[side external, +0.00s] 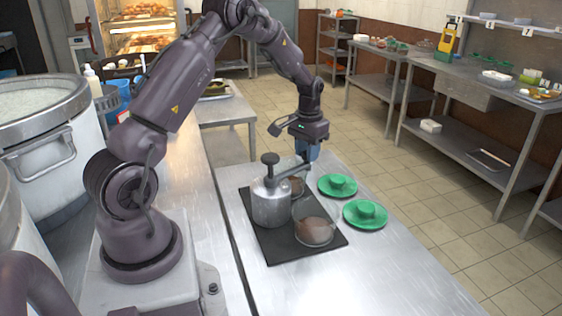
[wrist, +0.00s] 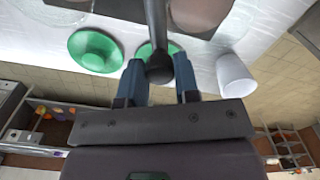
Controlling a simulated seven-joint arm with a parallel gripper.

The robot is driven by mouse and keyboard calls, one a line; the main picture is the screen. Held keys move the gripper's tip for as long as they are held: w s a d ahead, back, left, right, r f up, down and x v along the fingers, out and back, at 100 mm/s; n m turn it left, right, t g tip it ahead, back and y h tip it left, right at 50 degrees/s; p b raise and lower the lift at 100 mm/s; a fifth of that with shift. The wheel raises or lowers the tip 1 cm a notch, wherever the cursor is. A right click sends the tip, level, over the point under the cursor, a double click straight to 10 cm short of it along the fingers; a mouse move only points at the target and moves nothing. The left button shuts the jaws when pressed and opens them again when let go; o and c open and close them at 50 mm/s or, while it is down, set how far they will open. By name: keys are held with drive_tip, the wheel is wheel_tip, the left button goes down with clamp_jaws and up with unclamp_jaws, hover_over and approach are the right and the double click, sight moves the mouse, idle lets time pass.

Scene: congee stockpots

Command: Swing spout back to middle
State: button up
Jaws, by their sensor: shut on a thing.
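A metal pump dispenser (side external: 270,204) with a dark knob on top stands upright on a black mat (side external: 285,251). Its spout (side external: 292,175) reaches out toward the right and back, over the side of the far bowl (side external: 298,186). My gripper (side external: 308,158) is at the spout's outer end. In the wrist view, the spout (wrist: 156,25) comes down from the top and its dark rounded end lies between the blue fingers of my gripper (wrist: 160,82). A clear bowl with brown contents (side external: 315,231) sits at the mat's front right. The fingertip contact is partly hidden in the side view.
A white cup (wrist: 235,72) shows in the wrist view. Large stockpots (side external: 48,150) stand at left. The counter's front right is clear.

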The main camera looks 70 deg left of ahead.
drive_tip(key=d, duration=0.4)
drive_tip(key=shift+w, duration=0.35)
idle(0.3)
drive_tip(key=o, duration=0.5)
drive_tip(key=shift+r, duration=3.55)
